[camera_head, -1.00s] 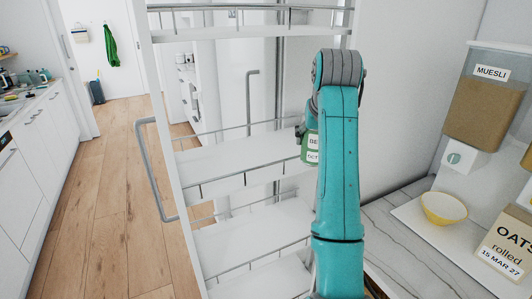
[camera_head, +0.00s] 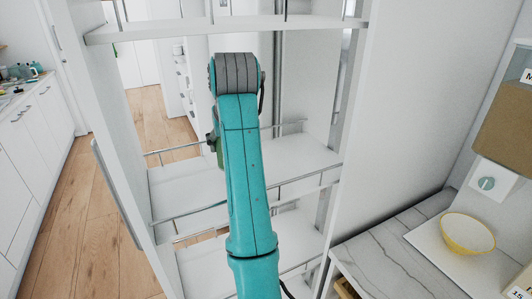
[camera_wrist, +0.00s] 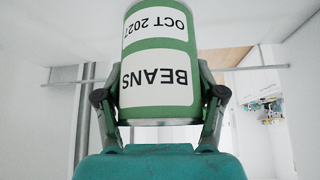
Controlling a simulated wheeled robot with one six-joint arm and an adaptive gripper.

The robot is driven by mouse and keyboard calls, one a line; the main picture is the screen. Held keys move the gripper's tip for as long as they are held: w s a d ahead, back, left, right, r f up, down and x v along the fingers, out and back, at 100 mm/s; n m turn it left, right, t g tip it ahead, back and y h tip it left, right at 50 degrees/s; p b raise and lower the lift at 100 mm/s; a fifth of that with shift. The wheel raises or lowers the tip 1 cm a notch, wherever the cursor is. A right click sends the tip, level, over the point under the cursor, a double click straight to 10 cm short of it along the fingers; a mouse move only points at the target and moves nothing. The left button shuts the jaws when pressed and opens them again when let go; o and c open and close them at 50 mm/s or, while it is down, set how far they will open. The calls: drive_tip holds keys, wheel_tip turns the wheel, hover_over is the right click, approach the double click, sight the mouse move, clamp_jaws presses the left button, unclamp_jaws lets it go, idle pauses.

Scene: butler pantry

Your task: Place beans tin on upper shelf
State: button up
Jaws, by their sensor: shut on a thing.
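The beans tin (camera_wrist: 160,88) is green with white labels reading BEANS and OCT 2027. It appears upside down in the wrist view. My gripper (camera_wrist: 160,80) is shut on it, one finger on each side. In the head view my teal arm hides most of the gripper, and only a green sliver of the tin (camera_head: 220,153) shows left of the arm. The tin is held in front of a tall white pull-out rack, above its middle shelf (camera_head: 185,185) in the picture. The upper shelf (camera_head: 225,26) crosses the top, above my wrist.
The middle shelf and a lower shelf (camera_head: 205,270) have thin metal rails and look empty where visible. A white side panel (camera_head: 400,110) stands right of the rack. A marble counter (camera_head: 390,250) at right holds a yellow bowl (camera_head: 467,235) on a white board. Wooden floor lies left.

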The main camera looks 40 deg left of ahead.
drive_tip(key=w+d, duration=0.2)
drive_tip(key=w, duration=0.3)
drive_tip(key=w+d, duration=0.2)
drive_tip(key=w, duration=0.3)
drive_tip(key=w+d, duration=0.2)
drive_tip(key=w, duration=0.3)
drive_tip(key=shift+w+d+r, duration=0.1)
drive_tip(key=shift+w+d, duration=0.05)
drive_tip(key=shift+w, duration=0.1)
drive_tip(key=shift+w+f, duration=0.1)
drive_tip(key=shift+f, duration=1.65)
drive_tip(key=o, duration=1.7)
drive_tip(key=shift+f, duration=0.1)
drive_tip(key=shift+c, duration=0.2)
drive_tip(key=shift+d, duration=0.1)
drive_tip(key=v, duration=0.7)
drive_tip(key=shift+r, duration=0.25)
drive_tip(key=shift+d, duration=0.15)
